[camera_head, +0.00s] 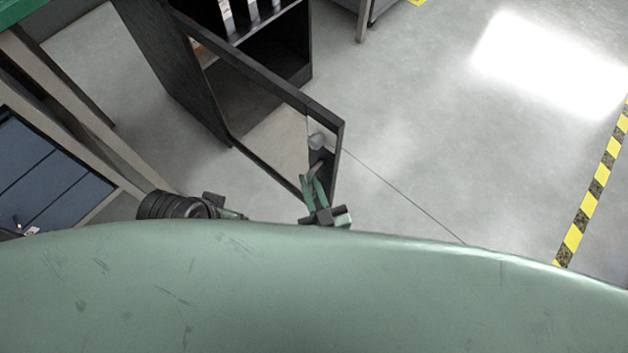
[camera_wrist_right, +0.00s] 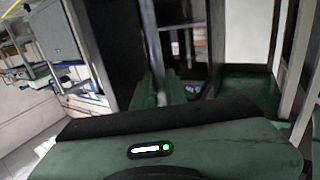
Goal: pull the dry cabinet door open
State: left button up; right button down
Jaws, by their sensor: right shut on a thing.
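The dry cabinet (camera_head: 190,95) is a tall black case at the upper left of the head view. Its black-framed, clear-paned door (camera_head: 265,72) stands swung out from the case, so the inside shows. In the right wrist view the green fingers (camera_wrist_right: 168,88) are partly hidden by the gripper's own body, and the grip is hard to make out. My left gripper (camera_head: 232,214) shows only partly, low and left of the door; its jaws are unclear.
Inside the cabinet, a shelf (camera_head: 235,38) bears upright dark items. A bench with blue panels (camera_head: 50,165) stands at the left. Open grey floor (camera_head: 450,150) lies right of the door, out to a yellow-black floor stripe (camera_head: 592,190). Another bench leg (camera_head: 362,20) is at the top.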

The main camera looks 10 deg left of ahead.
jog(key=shift+w+a+r, duration=0.1)
jog(key=shift+a+r, duration=0.05)
jog(key=c, duration=1.5)
grip_release()
jog(key=shift+o, duration=0.2)
jog(key=p+v, duration=0.1)
jog(key=v, duration=0.7)
jog(key=shift+w, duration=0.15)
